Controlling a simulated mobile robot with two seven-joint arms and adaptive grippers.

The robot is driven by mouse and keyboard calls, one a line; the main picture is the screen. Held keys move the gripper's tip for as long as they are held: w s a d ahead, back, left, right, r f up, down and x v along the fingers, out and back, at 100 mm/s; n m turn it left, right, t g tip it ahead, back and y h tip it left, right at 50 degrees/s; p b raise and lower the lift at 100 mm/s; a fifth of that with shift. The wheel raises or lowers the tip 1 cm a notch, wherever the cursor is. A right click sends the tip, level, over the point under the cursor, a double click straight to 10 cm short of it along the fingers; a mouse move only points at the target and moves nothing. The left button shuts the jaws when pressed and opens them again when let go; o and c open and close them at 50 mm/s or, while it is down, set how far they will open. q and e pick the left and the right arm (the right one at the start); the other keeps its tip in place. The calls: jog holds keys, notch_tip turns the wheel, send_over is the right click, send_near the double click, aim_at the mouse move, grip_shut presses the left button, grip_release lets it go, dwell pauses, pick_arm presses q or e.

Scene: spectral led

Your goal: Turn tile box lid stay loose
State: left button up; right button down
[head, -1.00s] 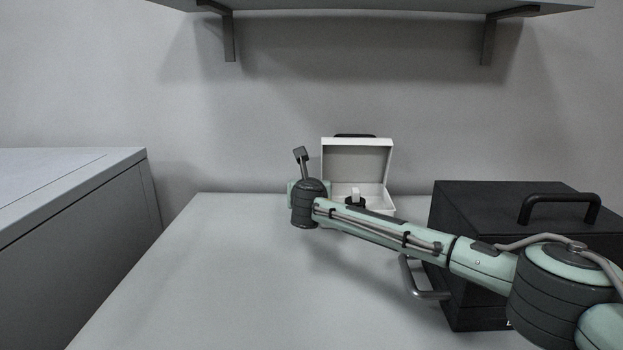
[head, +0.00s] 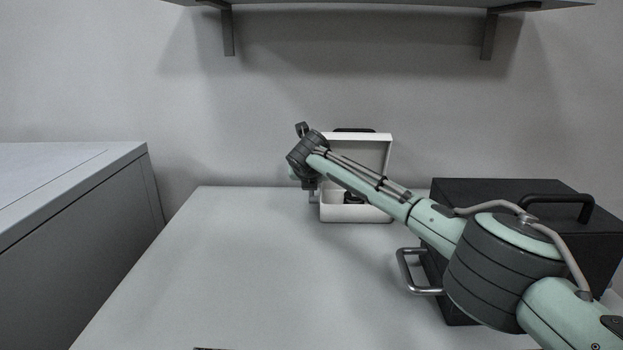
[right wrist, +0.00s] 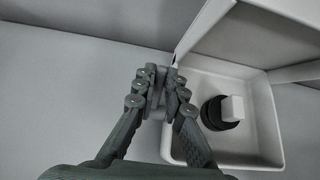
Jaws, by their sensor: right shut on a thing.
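The white tile box (head: 356,215) stands at the back of the table with its lid (head: 372,150) raised. In the right wrist view, the box (right wrist: 272,115) and the underside of the lid (right wrist: 255,42) fill the right side. My right gripper (right wrist: 160,88) is at the box's left side, near the lid's edge. Its fingers are closed together on a small light piece, apparently the lid stay, mostly hidden by the fingers. In the head view the gripper (head: 311,194) points down beside the box's left wall. My left gripper is not in view.
A dark round piece with a white block (right wrist: 222,110) lies in the box. A black case (head: 515,200) with handles stands at the right, under my arm. A grey cabinet (head: 75,220) is at the left and a shelf (head: 380,4) above. The table's left and middle are clear.

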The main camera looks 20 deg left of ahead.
jog(key=shift+f, duration=0.15)
jog(key=c, duration=1.6)
grip_release()
jog(key=v, duration=1.2)
